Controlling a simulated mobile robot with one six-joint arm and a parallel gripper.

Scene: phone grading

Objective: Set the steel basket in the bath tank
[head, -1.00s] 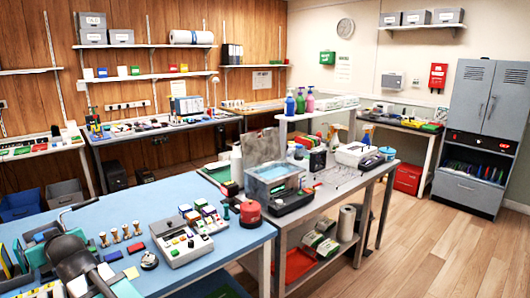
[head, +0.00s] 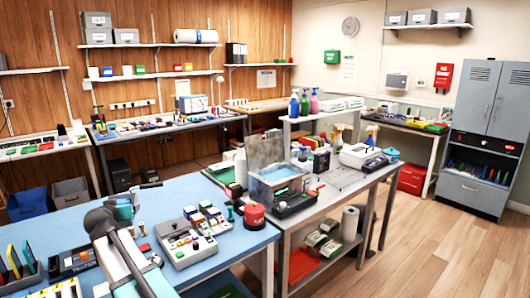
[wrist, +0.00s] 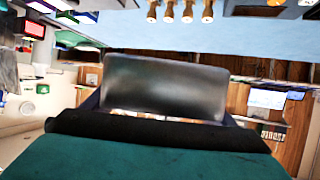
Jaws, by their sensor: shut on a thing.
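The bath tank (head: 281,187) is a clear-walled box of pale blue liquid on a dark base, on the grey bench right of the blue table. Its clear lid stands raised behind it. My gripper (head: 122,207) is above the blue table's back-left part, apart from the tank and left of it. In the wrist view, my gripper (wrist: 160,118) is shut on a smooth grey metallic thing (wrist: 165,83), which fits the steel basket. Only one face of it shows clearly, and I cannot make out the basket in the head view.
On the blue table (head: 205,271), a grey button box (head: 186,245), colored blocks and a red round container (head: 254,216) stand between my arm and the tank. Spray bottles (head: 336,134) and a white device (head: 360,156) stand beyond the tank.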

